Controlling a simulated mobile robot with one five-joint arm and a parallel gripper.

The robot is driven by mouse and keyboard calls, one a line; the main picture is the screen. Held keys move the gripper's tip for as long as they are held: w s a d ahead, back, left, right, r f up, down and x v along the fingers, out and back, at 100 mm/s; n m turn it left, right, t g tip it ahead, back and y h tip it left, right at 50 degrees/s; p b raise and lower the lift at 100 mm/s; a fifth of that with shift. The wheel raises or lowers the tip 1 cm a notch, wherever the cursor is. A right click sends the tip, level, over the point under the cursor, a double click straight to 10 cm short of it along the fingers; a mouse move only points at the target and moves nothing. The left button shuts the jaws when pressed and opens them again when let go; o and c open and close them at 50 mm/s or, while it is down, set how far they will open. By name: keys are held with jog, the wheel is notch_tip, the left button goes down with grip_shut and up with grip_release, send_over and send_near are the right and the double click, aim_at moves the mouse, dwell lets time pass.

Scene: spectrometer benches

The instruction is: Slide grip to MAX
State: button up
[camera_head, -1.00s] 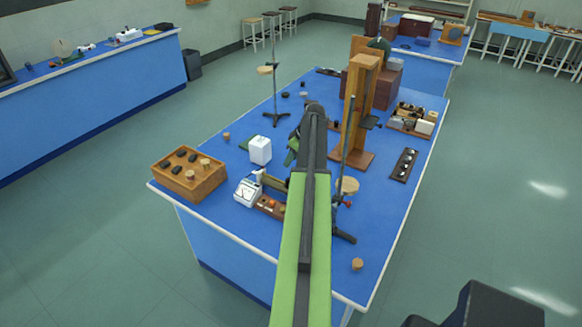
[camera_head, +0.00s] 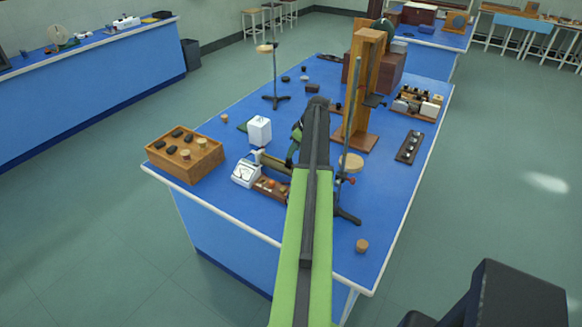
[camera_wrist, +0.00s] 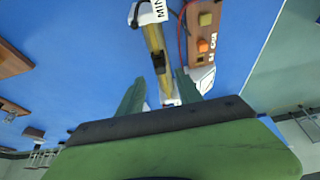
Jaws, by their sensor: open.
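In the wrist view a slide device with a brass-coloured tube (camera_wrist: 154,45) runs away from a white end block marked MIN (camera_wrist: 153,12). No MAX label is readable. My gripper (camera_wrist: 160,88) is open, with a green finger on either side of the grip. I cannot tell whether either finger touches it. In the head view the tube (camera_head: 277,163) shows beside my arm, which hides part of it.
A white meter (camera_head: 246,174) and a wooden terminal board (camera_head: 270,188) stand close to the tube. A wooden box (camera_head: 187,172) is at the bench's left. A clamp stand (camera_head: 345,185) and a tall wooden frame (camera_head: 364,90) stand right of my arm.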

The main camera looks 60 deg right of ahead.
aim_at(289, 162)
jog(key=b+x, duration=0.4)
jog(key=x, duration=0.2)
jog(key=shift+r, duration=0.1)
grip_shut()
dwell(1.1)
